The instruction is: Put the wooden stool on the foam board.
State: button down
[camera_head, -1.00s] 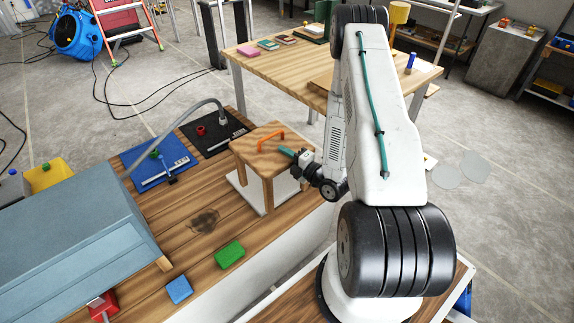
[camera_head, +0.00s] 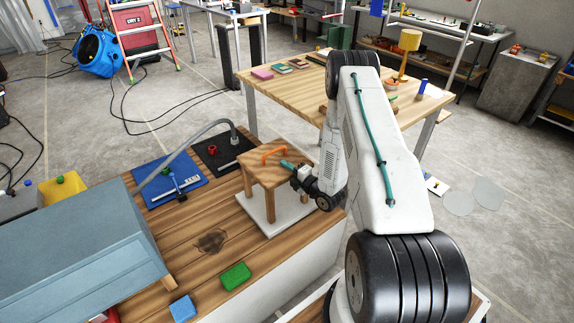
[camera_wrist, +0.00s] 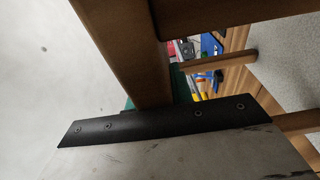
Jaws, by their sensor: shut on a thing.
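The wooden stool (camera_head: 272,178) has a square top with an orange handle and stands upright above the pale foam board (camera_head: 292,219) in the head view. The board lies flat on the brown plank bench. I cannot tell whether the stool's feet touch the board. My gripper (camera_head: 287,165) is shut on the stool at its right side, just below the top. In the wrist view, a brown stool leg (camera_wrist: 135,50) runs down close to my gripper's dark bar, with teal finger parts beside it. The far legs are partly hidden.
A green block (camera_head: 235,276) and blue block (camera_head: 182,308) lie in front. A grey-blue cabinet (camera_head: 85,255) fills the left. A wooden table (camera_head: 290,88) stands behind.

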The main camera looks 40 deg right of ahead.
dwell(0.3)
jog(key=c, duration=1.2)
grip_release()
jog(key=shift+f, duration=0.1)
jog(key=shift+c, duration=0.2)
jog(key=shift+s, duration=0.25)
jog(key=s+d, duration=0.2)
jog(key=s, duration=0.9)
jog(key=shift+s, duration=0.2)
